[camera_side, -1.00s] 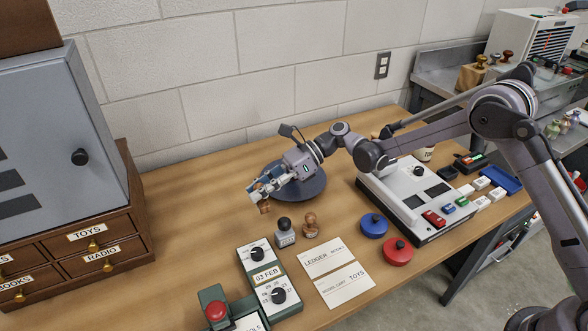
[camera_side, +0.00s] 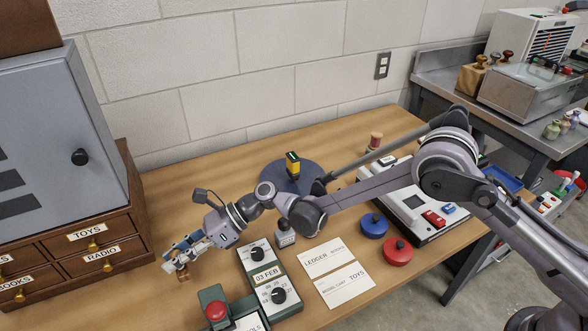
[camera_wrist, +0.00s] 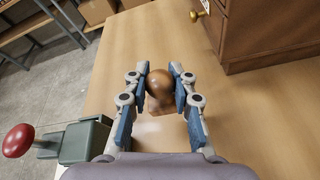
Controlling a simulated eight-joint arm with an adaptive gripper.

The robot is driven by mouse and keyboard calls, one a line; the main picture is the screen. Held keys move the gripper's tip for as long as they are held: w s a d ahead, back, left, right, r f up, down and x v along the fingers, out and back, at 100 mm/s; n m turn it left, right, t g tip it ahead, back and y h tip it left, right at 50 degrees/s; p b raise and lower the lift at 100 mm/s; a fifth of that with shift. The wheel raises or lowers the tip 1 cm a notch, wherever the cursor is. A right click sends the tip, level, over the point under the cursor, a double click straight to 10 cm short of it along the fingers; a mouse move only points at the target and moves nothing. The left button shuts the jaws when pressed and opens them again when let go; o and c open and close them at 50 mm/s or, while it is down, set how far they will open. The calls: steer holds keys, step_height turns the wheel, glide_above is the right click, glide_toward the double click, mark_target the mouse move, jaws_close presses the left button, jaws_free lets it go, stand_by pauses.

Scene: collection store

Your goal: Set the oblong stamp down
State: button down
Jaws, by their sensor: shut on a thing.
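My gripper (camera_side: 180,255) is shut on a brown wooden stamp (camera_side: 184,274) with a round knob handle, at the left front of the table. In the wrist view the knob of the stamp (camera_wrist: 160,83) sits between the two blue-grey fingers of my gripper (camera_wrist: 160,90). The stamp looks upright. Its base is mostly hidden by the knob and fingers, so I cannot confirm its oblong shape or whether it touches the wooden table (camera_side: 205,285).
A wooden drawer cabinet (camera_side: 105,246) stands to the left. A green box with a red button (camera_side: 215,309) and a dial panel (camera_side: 268,272) are to the right. A round dark turntable (camera_side: 275,178) holds a yellow-green toy (camera_side: 292,163).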

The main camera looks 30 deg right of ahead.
steer(key=shift+s+a+f, duration=0.1)
steer(key=shift+a+f, duration=0.3)
steer(key=shift+f, duration=0.5)
steer(key=shift+s+a+f, duration=0.1)
steer(key=shift+a+f, duration=0.25)
steer(key=shift+f, duration=0.6)
steer(key=shift+s+a+f, duration=0.1)
steer(key=shift+a+f, duration=0.3)
steer(key=shift+f, duration=0.5)
steer(key=shift+f, duration=0.1)
steer(key=c, duration=1.1)
jaws_free()
